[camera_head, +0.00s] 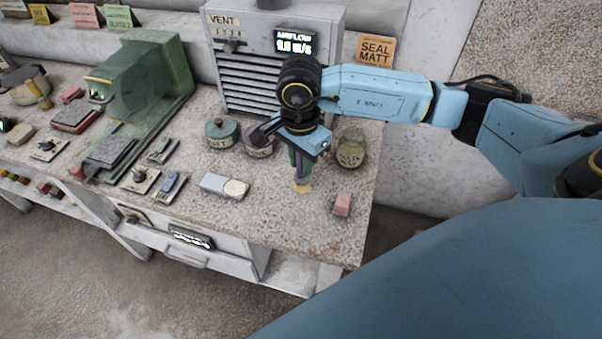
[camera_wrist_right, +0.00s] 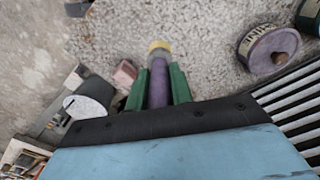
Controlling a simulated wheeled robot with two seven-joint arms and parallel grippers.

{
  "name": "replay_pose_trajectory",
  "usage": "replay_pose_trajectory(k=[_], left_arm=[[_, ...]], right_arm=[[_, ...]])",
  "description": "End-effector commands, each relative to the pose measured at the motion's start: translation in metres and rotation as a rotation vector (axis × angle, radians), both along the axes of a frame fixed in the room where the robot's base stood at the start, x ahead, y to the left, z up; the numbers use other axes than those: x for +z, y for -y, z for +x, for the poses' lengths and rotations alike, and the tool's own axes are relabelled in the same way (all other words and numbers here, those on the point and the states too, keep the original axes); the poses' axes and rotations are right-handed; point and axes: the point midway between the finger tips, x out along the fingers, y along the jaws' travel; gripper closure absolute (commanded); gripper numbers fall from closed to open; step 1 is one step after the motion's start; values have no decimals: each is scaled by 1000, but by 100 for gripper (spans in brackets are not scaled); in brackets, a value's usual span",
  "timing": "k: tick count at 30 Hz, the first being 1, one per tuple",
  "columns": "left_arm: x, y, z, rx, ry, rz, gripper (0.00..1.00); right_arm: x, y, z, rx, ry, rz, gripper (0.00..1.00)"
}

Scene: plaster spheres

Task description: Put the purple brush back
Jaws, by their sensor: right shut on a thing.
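The purple brush is held in my right gripper (camera_head: 299,160), its pale yellow tip down near the tabletop. In the wrist view the brush (camera_wrist_right: 158,84) lies between the two green fingers of my right gripper (camera_wrist_right: 158,90), which are shut on its handle. Whether the tip touches the table is unclear. Behind the gripper stand a green-lidded jar (camera_head: 221,132), a purple-lidded jar (camera_head: 262,151) partly hidden by the gripper, and an olive jar (camera_head: 350,152) to its right. The purple-lidded jar also shows in the wrist view (camera_wrist_right: 272,48). My left gripper is out of view.
A pink block (camera_head: 342,204) lies right of the brush, near the table edge. A grey device with a round white pad (camera_head: 225,187) lies left. The vent cabinet (camera_head: 262,75) stands behind the jars. A green machine (camera_head: 145,80) stands farther left. Speckled tabletop (camera_head: 290,222) in front is clear.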

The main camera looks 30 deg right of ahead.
Motion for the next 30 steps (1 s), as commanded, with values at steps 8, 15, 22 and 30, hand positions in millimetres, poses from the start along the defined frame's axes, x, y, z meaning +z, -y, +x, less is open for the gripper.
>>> replay_pose_trajectory(k=[8, 15, 22, 30], left_arm=[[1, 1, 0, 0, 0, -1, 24], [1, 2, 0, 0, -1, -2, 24], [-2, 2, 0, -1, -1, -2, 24], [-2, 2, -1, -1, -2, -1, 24]], right_arm=[[-27, -1, 0, 0, -2, 3, 100], [-45, 0, 1, 2, 2, 1, 100], [-47, 0, 1, 2, 3, 2, 100], [-47, 0, 0, 2, 2, 1, 56]])
